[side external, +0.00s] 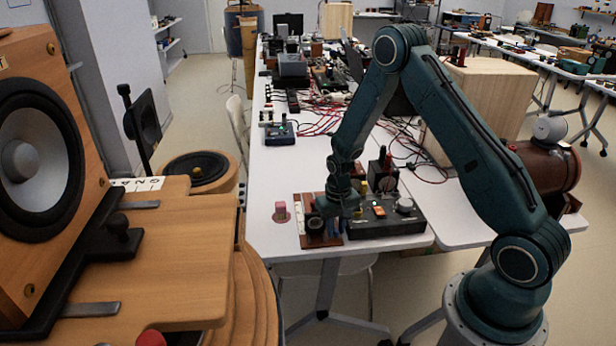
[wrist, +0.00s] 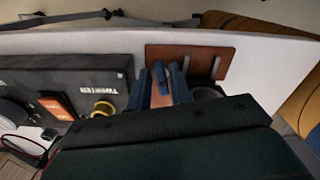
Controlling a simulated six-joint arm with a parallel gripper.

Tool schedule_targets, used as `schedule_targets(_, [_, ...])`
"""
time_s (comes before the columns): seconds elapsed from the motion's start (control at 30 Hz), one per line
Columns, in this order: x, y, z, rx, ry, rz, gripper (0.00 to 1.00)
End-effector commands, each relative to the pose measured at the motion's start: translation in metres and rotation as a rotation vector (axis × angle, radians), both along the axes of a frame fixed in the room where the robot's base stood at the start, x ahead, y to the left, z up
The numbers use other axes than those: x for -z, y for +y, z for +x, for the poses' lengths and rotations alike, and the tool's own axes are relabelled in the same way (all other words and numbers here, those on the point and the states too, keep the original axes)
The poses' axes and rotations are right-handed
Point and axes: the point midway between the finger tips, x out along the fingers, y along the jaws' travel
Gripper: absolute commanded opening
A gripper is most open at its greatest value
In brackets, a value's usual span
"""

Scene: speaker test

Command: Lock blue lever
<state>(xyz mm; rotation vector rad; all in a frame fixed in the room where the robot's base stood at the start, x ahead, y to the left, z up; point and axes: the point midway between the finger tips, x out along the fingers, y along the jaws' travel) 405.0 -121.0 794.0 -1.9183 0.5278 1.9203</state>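The blue lever (wrist: 159,76) stands on a reddish-brown plate (wrist: 232,58) in the wrist view. My gripper (wrist: 160,88) reaches over the plate with its two dark fingers apart, one on each side of the lever. The left finger shows a gap to the lever; the right one is close to it, and I cannot tell whether they touch. In the side view my gripper (side external: 335,226) is low over the brown plate (side external: 308,241) near the table's front edge, and my wrist hides most of the lever.
A black control box (side external: 385,221) with an orange switch and a knob sits right beside the plate. Cables and devices crowd the table behind. A large wooden speaker (side external: 50,130) stands at the left.

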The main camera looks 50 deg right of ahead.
Motion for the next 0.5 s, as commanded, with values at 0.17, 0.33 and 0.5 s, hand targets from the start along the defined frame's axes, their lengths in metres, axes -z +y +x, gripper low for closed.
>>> schedule_targets(0.17, [0.0022,-0.0001,0.0002,0.0,-0.001,-0.001,0.21])
schedule_targets(0.33, [0.002,-0.0001,0.0003,0.0,-0.001,-0.001,0.21])
schedule_targets(0.5, [0.0019,-0.0001,0.0003,0.0,-0.001,-0.001,0.0])
